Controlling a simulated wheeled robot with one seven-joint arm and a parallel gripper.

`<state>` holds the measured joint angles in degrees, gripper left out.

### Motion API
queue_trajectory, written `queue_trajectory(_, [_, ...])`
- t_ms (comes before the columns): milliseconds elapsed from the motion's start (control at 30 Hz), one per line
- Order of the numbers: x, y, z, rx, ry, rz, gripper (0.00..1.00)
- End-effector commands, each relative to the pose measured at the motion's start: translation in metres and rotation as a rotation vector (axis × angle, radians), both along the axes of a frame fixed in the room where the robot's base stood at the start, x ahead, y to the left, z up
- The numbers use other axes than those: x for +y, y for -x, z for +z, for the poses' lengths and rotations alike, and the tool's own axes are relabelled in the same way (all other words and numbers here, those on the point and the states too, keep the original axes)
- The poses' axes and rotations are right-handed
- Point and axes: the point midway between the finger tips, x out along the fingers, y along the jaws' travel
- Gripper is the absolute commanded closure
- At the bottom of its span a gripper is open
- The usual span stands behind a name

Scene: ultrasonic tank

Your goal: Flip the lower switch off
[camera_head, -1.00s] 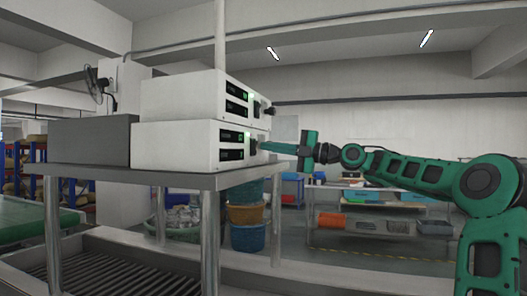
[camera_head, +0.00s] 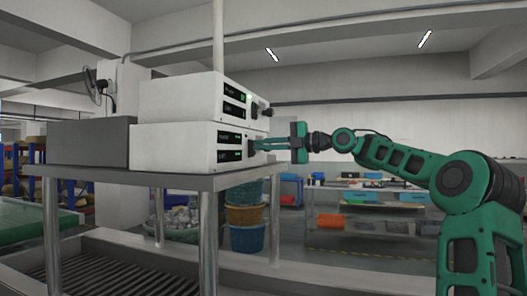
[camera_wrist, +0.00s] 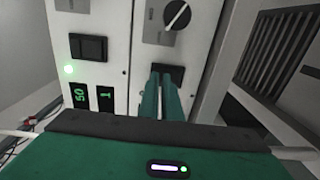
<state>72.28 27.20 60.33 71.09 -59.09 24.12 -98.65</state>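Two white ultrasonic units are stacked on a metal table, the upper unit (camera_head: 180,98) on the lower unit (camera_head: 170,145). My gripper (camera_head: 256,145) points left at the lower unit's front panel. In the wrist view, its two green fingers (camera_wrist: 160,78) are close together, empty, with tips at the black lower switch (camera_wrist: 167,70). They partly cover this switch, so its position and any contact are unclear. Beside it is a black knob (camera_wrist: 177,14). The upper unit's switch (camera_wrist: 88,48) is fully visible, near a lit green lamp (camera_wrist: 69,69) and green displays.
A grey box (camera_head: 90,142) stands left of the units on the table (camera_head: 190,180). A vertical metal pole (camera_head: 218,40) rises by the units. Shelves with bins (camera_head: 375,210) stand behind my arm. Open room lies to the right of the panels.

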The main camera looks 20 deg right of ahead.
Motion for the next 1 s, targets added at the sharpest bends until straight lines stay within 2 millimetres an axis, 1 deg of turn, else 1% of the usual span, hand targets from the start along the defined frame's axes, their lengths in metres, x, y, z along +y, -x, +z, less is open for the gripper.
queue_trajectory(33, [0.006, -0.002, 0.001, 0.0, -0.006, 0.006, 1.0])
queue_trajectory(167, [0.007, -0.003, 0.0, -0.001, -0.007, 0.007, 1.0])
queue_trajectory(267, [0.005, -0.002, 0.0, 0.0, -0.007, 0.009, 1.0])
queue_trajectory(367, [0.0, 0.004, 0.002, -0.001, -0.006, 0.01, 1.0])
queue_trajectory(533, [-0.02, 0.02, 0.005, -0.001, -0.005, 0.013, 1.0])
queue_trajectory(600, [-0.033, 0.032, 0.006, -0.001, -0.004, 0.01, 1.0])
queue_trajectory(800, [-0.062, 0.061, 0.009, -0.003, -0.004, 0.011, 1.0])
queue_trajectory(1000, [-0.081, 0.08, 0.012, -0.002, -0.005, 0.014, 1.0])
